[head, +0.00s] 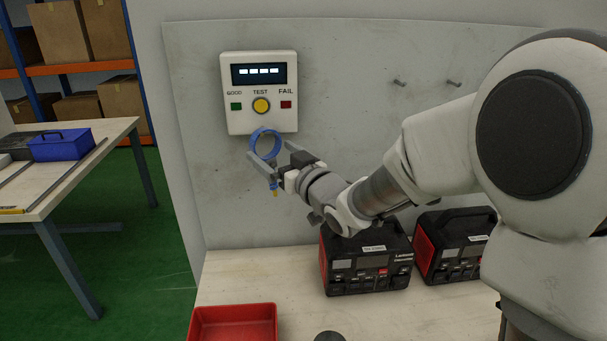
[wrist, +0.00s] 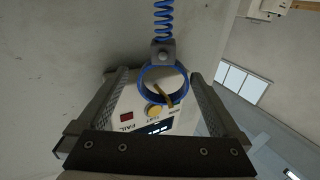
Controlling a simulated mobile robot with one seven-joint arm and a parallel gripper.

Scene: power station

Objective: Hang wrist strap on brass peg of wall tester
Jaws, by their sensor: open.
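The wall tester (head: 260,112) is a white box with a display, a yellow TEST button and green and red squares. It also shows upside down in the wrist view (wrist: 135,105). The wrist strap (head: 251,144) is a blue ring just below and in front of the tester. In the wrist view the strap (wrist: 144,92) has a grey snap and coiled blue cord. The brass peg (wrist: 163,92) appears inside the ring; whether the ring rests on it, I cannot tell. My gripper (head: 270,151) is open, its fingers (wrist: 158,78) on either side of the ring, seemingly apart from it.
Two bare pegs (head: 399,83) stick out of the wall panel at right. Below are a red tray (head: 235,325) and two black-red power units (head: 365,258) on the bench. A blue toolbox (head: 62,145) sits on the left table.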

